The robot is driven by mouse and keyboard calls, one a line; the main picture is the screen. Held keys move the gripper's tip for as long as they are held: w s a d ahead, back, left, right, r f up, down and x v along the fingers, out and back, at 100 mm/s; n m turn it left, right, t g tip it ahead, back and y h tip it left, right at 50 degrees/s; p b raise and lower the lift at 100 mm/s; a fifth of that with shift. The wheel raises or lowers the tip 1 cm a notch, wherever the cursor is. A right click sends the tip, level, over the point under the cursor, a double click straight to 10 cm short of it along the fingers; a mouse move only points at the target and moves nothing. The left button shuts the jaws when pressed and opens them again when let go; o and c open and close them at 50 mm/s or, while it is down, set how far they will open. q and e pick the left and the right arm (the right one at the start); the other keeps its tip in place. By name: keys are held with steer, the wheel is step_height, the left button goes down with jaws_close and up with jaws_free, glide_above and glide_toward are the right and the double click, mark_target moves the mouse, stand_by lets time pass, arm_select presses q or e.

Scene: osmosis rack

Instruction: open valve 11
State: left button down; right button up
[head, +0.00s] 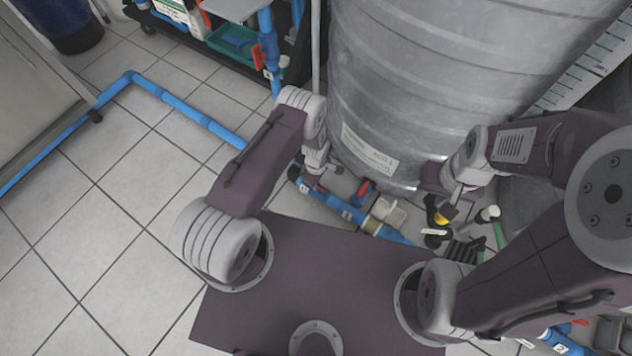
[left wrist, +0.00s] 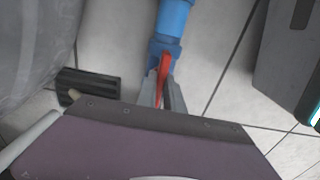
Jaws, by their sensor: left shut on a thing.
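My left gripper (head: 312,182) is low by the foot of the steel tank, at the blue floor pipe (head: 328,202). In the left wrist view its fingers (left wrist: 163,93) are shut on a red valve handle (left wrist: 165,68). The handle sits at the end of a blue pipe (left wrist: 173,18) there. White tags on the pipe are too small to read, so I cannot tell the valve's number. My right gripper (head: 447,212) is at the tank's lower right; its jaws are unclear.
The large steel tank (head: 430,80) stands just behind the pipe. Another red handle (head: 363,188) is to the right along the pipe. A black rack (head: 290,75) with a vertical blue pipe is at the back. Open tiled floor (head: 110,230) lies left.

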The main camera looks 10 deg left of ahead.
stand_by(0.4)
arm_select(q)
steer(key=c, duration=1.5)
jaws_free()
steer(key=shift+o, duration=0.2)
step_height(320, 180, up, 9)
steer(key=p, duration=0.6)
steer(key=shift+a, duration=0.1)
